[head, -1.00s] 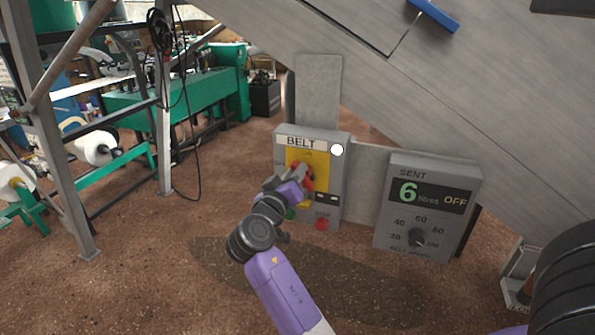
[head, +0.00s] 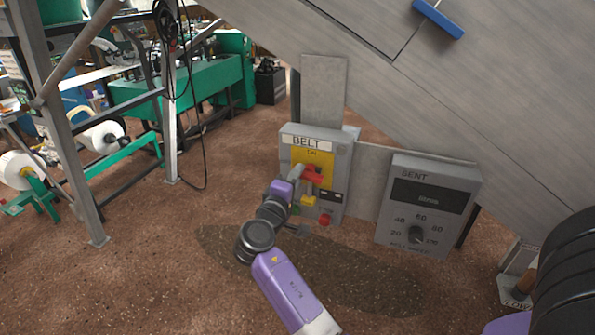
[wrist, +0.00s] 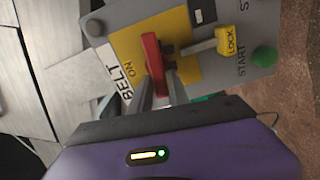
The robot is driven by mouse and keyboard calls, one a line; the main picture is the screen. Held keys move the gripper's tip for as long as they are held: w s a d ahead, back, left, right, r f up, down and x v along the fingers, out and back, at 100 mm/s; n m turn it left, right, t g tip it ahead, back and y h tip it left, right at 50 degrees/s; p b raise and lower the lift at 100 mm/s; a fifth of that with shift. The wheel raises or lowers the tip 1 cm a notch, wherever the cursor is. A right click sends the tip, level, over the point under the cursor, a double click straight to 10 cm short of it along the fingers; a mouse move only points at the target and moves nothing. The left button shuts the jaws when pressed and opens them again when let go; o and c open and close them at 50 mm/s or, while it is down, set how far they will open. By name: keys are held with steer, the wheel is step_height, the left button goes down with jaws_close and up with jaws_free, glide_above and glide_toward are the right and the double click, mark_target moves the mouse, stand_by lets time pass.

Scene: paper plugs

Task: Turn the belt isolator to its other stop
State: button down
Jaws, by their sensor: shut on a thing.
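The belt isolator is a red handle (head: 314,173) on a yellow plate (head: 320,157) on the grey BELT box (head: 342,165). The handle lies roughly crosswise on the plate. In the wrist view, the red handle (wrist: 152,62) stands between the plate's ON mark and the yellow LOCK tag (wrist: 229,40). My gripper (head: 299,174) is at the handle from the left. In the wrist view, my gripper (wrist: 161,82) has its fingers shut on the handle's lower end. The fingers hide part of the plate.
To the right, the grey SENT panel (head: 440,175) has a dark display (head: 428,198) and a dial (head: 416,234). A sloping metal chute (head: 480,90) overhangs both.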

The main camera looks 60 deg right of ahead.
steer(key=shift+f+n, duration=0.1)
steer(key=shift+n, duration=0.5)
steer(key=c, duration=1.4)
jaws_free()
steer(key=shift+o, duration=0.2)
steer(key=shift+a, duration=0.1)
steer(key=a+b, duration=0.1)
steer(key=a, duration=0.6)
steer(key=shift+s+a, duration=0.3)
steer(key=shift+a, duration=0.05)
